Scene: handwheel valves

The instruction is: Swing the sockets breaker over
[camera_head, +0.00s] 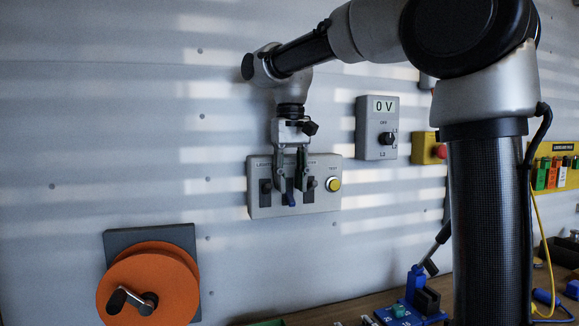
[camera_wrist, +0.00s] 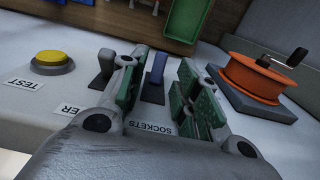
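The grey breaker panel (camera_head: 325,164) is on the wall in the head view. The sockets breaker is the blue lever (camera_head: 291,198), partly hidden by my fingers. The wrist view shows the blue lever (camera_wrist: 157,66) upright above the SOCKETS label (camera_wrist: 152,129). My gripper (camera_head: 290,182) is in front of the panel, pointing down at it. In the wrist view my gripper (camera_wrist: 160,86) is open, with one green-padded finger on each side of the blue lever. Gaps show between the lever and both pads.
A dark lever (camera_wrist: 106,64) stands close beside one finger in the wrist view. The yellow TEST button (camera_head: 334,184) is at the panel's right. A 0 V selector box (camera_head: 366,142) hangs to the upper right. An orange wheel (camera_head: 170,277) is at lower left.

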